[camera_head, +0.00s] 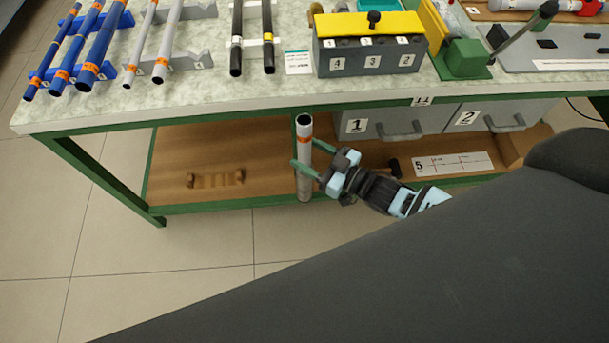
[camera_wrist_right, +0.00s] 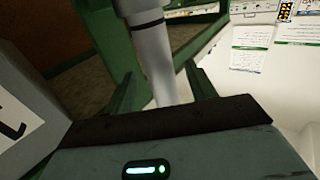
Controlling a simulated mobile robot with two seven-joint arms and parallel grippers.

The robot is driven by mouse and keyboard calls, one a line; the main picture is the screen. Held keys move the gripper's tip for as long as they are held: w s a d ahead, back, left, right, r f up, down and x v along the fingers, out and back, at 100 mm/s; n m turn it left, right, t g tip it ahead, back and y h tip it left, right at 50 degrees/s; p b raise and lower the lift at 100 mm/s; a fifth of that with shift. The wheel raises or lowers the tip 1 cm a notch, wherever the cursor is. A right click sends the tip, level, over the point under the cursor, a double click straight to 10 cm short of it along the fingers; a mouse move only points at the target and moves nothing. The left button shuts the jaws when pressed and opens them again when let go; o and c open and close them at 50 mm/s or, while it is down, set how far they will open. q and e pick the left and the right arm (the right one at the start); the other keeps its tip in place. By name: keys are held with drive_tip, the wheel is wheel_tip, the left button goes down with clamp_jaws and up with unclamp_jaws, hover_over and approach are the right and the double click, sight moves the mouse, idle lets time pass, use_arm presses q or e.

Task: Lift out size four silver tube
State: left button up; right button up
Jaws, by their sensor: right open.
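A silver-grey tube (camera_head: 305,187) with an orange band near its dark open top stands upright in front of the bench's lower shelf. My right gripper (camera_head: 304,151) is open, with its green fingers on either side of this tube. In the right wrist view the tube (camera_wrist_right: 158,55) passes between the open fingers (camera_wrist_right: 161,82), with a dark ring higher up. I cannot tell whether the fingers touch it or what supports its lower end. Two more silver tubes (camera_head: 167,40) with orange bands lie on a grey rack on the bench top. My left gripper is not in view.
Blue tubes (camera_head: 100,45) and black tubes (camera_head: 237,35) lie on racks on the bench (camera_head: 200,100). A grey numbered block (camera_head: 372,60) with a yellow top stands near the front edge. Grey drawers (camera_head: 383,122) hang below. A small brown holder (camera_head: 215,180) sits on the shelf.

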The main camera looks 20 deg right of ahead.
sight(298, 149)
drive_tip(key=x, duration=0.3)
drive_tip(key=shift+w+a+f, duration=0.1)
drive_tip(key=shift+a+f, duration=0.05)
drive_tip(key=shift+a, duration=0.1)
drive_tip(key=c, duration=0.9)
drive_tip(key=shift+o, duration=0.2)
